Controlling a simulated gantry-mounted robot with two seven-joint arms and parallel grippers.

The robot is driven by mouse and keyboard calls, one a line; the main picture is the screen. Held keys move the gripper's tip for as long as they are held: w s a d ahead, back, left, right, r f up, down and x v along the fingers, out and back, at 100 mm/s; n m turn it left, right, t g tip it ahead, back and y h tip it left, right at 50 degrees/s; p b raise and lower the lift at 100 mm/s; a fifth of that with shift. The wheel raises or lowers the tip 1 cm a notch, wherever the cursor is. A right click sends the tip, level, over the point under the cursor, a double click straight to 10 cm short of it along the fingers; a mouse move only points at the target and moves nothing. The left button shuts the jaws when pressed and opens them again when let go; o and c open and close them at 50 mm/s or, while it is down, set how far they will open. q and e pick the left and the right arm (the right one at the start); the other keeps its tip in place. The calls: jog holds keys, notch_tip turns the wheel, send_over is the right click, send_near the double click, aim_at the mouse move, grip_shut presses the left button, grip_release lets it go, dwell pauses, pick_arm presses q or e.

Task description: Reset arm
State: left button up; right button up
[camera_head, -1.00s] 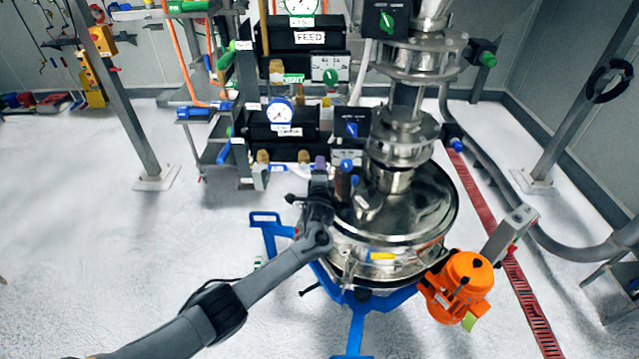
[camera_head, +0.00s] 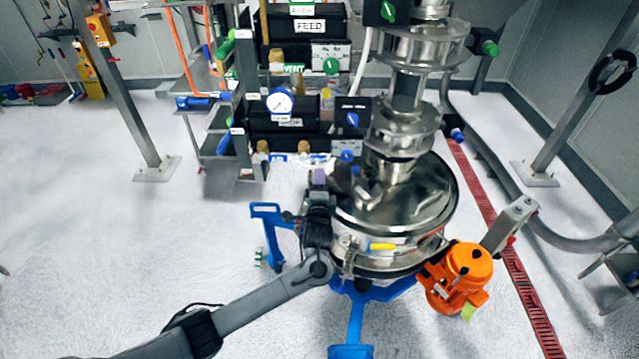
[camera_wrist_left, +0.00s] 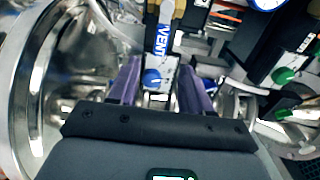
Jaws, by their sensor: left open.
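My left arm comes in from the lower left in the head view. My left gripper (camera_head: 319,177) is at the left edge of the round steel sifter (camera_head: 420,208), close to its lid. Its purple fingers look small there and partly merge with the fittings behind. In the left wrist view the two purple fingers (camera_wrist_left: 160,85) stand apart with nothing held between them. A blue knob and a VENT label show beyond them. The steel lid curves along the left of that view. I cannot tell whether the gripper touches the sifter. My right gripper is not in view.
A black control panel (camera_head: 283,128) with gauge and knobs stands behind the gripper. The sifter sits on a blue wheeled frame (camera_head: 355,322). An orange motor (camera_head: 462,276) juts out at its right. A steel post (camera_head: 130,95) stands at left.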

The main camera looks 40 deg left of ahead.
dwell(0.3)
pick_arm(q)
jog(key=s+d+f+g+h+p, duration=0.1)
jog(key=s+d+f+g+p, duration=0.1)
jog(key=s+f, duration=0.85)
jog(key=s+d+f+g+h+p, duration=0.1)
jog(key=s+d+f+h, duration=0.1)
jog(key=s+d+f, duration=0.3)
jog(key=s+d+f+g+h+p, duration=0.1)
jog(key=s+d+f+h, duration=0.15)
jog(key=s, duration=0.35)
jog(key=s+d+r+n+g+h+p, duration=0.1)
jog(key=s+d+r+n+g+h, duration=0.1)
jog(key=s+r, duration=0.4)
jog(key=s+d+r+n+g+h, duration=0.3)
jog(key=s+d+r+n, duration=0.3)
jog(key=s, duration=0.6)
jog(key=shift+d+r+n+g+p, duration=0.35)
jog(key=shift+d+r+n+g, duration=0.1)
jog(key=shift+g, duration=0.45)
